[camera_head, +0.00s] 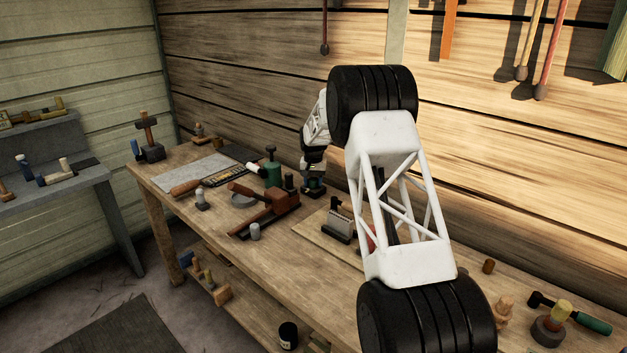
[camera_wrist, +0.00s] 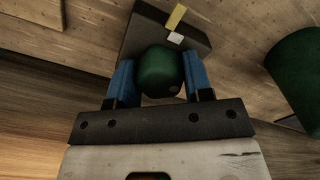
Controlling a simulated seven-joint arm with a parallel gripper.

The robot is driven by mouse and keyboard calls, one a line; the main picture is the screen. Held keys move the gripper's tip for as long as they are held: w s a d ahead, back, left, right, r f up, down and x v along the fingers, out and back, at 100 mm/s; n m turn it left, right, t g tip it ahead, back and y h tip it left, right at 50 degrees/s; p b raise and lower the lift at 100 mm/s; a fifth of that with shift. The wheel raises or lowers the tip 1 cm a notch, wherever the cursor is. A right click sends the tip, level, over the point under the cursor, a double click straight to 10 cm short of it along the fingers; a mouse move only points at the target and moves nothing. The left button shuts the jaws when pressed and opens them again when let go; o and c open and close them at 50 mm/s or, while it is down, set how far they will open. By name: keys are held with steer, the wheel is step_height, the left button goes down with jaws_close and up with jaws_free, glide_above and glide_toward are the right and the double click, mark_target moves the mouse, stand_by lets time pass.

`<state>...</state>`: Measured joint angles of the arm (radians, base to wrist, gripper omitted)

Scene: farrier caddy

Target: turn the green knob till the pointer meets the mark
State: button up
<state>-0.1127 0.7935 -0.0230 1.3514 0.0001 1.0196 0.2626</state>
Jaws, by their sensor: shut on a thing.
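The green knob (camera_wrist: 160,70) sits on a dark block (camera_wrist: 142,38) in the wrist view. My gripper (camera_wrist: 160,78) is shut on the knob, with a blue finger on each side of it. A small white piece (camera_wrist: 175,38) lies close to the knob's edge. A yellow strip (camera_wrist: 175,17) lies just beyond it, and the two look nearly in line. I cannot tell for sure which is the pointer and which is the mark. In the head view my gripper (camera_head: 313,184) is low at the bench's back; the knob is too small to make out there.
A green canister (camera_head: 272,173) stands close by and also shows at the wrist view's right edge (camera_wrist: 297,75). A reddish-brown wooden tool (camera_head: 275,205) and a grey cup (camera_head: 255,231) are in front on the wooden bench (camera_head: 290,270). The wall rises close behind.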

mark_target(313, 179)
steer(key=shift+n, duration=0.6)
steer(key=o, duration=0.9)
steer(key=shift+o, duration=0.2)
steer(key=shift+r, duration=2.5)
